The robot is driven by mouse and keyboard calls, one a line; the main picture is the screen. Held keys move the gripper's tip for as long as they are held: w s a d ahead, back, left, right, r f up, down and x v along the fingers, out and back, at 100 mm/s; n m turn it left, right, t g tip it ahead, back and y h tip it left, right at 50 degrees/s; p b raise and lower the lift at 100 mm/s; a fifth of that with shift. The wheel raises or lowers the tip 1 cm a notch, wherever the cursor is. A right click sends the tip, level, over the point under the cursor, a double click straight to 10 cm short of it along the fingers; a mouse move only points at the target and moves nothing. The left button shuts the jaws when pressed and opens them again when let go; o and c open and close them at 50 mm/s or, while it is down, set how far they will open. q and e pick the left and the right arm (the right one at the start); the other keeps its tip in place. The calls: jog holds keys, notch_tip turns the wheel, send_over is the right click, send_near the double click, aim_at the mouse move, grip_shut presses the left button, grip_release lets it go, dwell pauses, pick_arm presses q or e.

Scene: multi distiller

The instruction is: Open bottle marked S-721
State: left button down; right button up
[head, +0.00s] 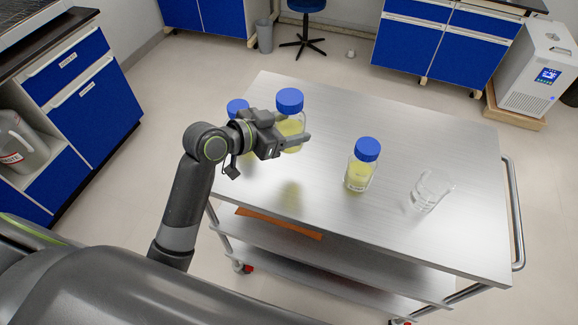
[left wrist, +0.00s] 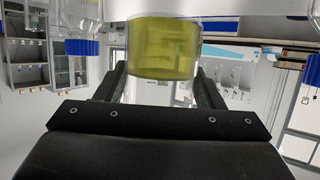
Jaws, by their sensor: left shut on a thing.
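My left gripper (head: 293,138) is shut around a clear bottle (head: 291,121) with a blue cap (head: 289,100) and yellow liquid. The bottle is upright with its cap on. Its reflection shows well below it, so it seems held above the cart top. In the left wrist view its yellow body (left wrist: 163,50) sits between the fingers. A second blue-capped bottle (head: 237,106) is partly hidden behind my gripper. A third (head: 361,166) stands capped right of the middle. I cannot read any marking, so I cannot tell which is S-721. My right gripper is not in view.
The steel cart top (head: 440,140) carries the bottles and an empty glass beaker (head: 431,191) at the right. The cart has a handle (head: 514,215) on its right side. The cart top's back right is clear. Blue cabinets (head: 97,92) stand left and behind.

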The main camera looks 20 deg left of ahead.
pick_arm(q)
notch_tip(320, 180, down, 10)
jog(key=shift+r, duration=0.1)
dwell(0.4)
jog(key=shift+f, duration=0.2)
jog(key=shift+c, duration=1.8)
grip_release()
jog(key=shift+r, duration=0.1)
jog(key=shift+s+r, duration=0.1)
jog(key=b+v, duration=0.1)
jog(key=v, duration=0.9)
jog(key=shift+v, duration=0.95)
